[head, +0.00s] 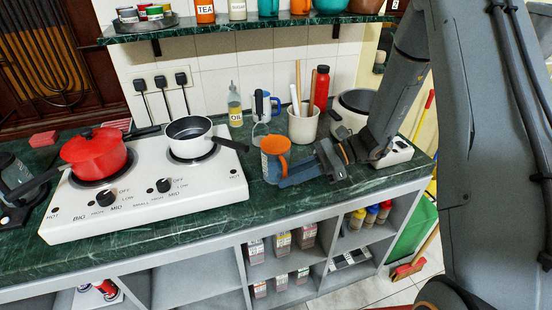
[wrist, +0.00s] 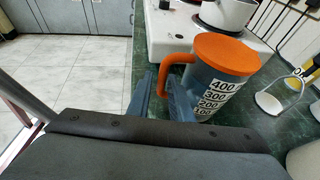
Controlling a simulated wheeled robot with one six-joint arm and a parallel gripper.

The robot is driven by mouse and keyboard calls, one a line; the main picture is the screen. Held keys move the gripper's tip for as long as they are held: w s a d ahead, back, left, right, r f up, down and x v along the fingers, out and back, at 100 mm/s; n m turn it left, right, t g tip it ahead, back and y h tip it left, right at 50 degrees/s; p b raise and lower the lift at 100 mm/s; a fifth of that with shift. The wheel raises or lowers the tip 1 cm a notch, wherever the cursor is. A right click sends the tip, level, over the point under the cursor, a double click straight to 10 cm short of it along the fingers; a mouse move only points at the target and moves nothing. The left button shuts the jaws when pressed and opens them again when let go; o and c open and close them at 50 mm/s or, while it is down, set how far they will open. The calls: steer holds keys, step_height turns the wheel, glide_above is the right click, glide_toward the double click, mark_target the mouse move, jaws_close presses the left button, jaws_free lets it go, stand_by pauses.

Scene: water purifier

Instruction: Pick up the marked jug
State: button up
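The marked jug (head: 272,163) stands on the green counter, right of the stove. It has a blue-grey body, an orange lid and an orange handle. In the wrist view the jug (wrist: 217,80) shows white labels with black numbers, including 400, 300 and 200. Its handle (wrist: 166,68) faces my gripper. My gripper (head: 292,178) is low at the jug's handle side in the head view. In the wrist view my gripper's (wrist: 161,88) blue fingers are apart, with the lower handle seen between them. I cannot tell whether they touch it.
A white stove (head: 150,205) with a red pot (head: 95,155) and a white pan (head: 188,137) is left of the jug. The counter's front edge is close by.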

steer(key=shift+p+x, duration=1.05)
steer(key=shift+x, duration=1.55)
steer(key=shift+w+f, duration=0.1)
steer(key=shift+f, duration=0.05)
jaws_close()
